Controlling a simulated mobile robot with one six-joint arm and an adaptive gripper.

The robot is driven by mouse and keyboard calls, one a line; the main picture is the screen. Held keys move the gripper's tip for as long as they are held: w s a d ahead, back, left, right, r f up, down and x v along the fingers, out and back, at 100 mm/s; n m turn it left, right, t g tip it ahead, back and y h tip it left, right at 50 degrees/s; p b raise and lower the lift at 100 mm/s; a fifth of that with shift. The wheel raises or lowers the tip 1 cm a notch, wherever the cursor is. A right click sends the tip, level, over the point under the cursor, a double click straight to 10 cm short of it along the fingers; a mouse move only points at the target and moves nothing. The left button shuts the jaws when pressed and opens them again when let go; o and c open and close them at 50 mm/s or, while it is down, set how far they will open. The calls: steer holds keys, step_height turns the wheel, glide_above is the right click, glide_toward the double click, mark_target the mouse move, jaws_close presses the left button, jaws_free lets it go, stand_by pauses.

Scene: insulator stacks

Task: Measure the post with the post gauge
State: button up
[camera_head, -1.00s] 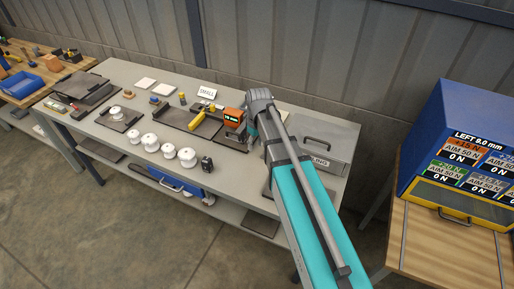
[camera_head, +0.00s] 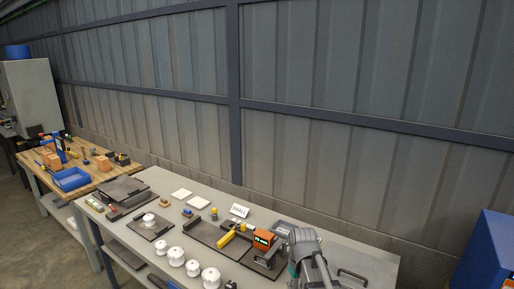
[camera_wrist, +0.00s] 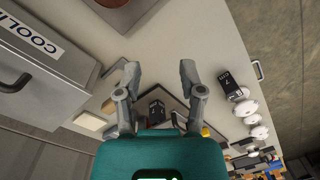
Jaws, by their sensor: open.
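My gripper (camera_wrist: 159,72) is open and empty in the wrist view, above the grey bench, with bare bench between its fingertips. A dark block (camera_wrist: 156,108) lies beyond the base of the fingers, partly hidden by my gripper body. An orange device with a lit green display (camera_head: 263,240) stands on the bench beside my wrist; it may be the post gauge, but I cannot tell for sure. A yellow bar (camera_head: 227,240) lies left of it on a dark tray (camera_head: 206,233). A white insulator piece (camera_head: 149,219) sits on a dark plate at left. I cannot identify the post for sure.
Several white insulators (camera_head: 193,267) stand in a row along the front of the bench. A small black labelled block (camera_wrist: 231,85) is near them. A grey box marked COOLING (camera_wrist: 45,75) stands close to my gripper. A blue cabinet (camera_head: 488,252) is at right.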

steer(key=s+d+m, duration=0.3)
steer(key=s+d, duration=0.1)
steer(key=s, duration=0.3)
steer(key=shift+s+m+t+h, duration=0.3)
steer(key=shift+s+m, duration=0.05)
steer(key=shift+m, duration=0.05)
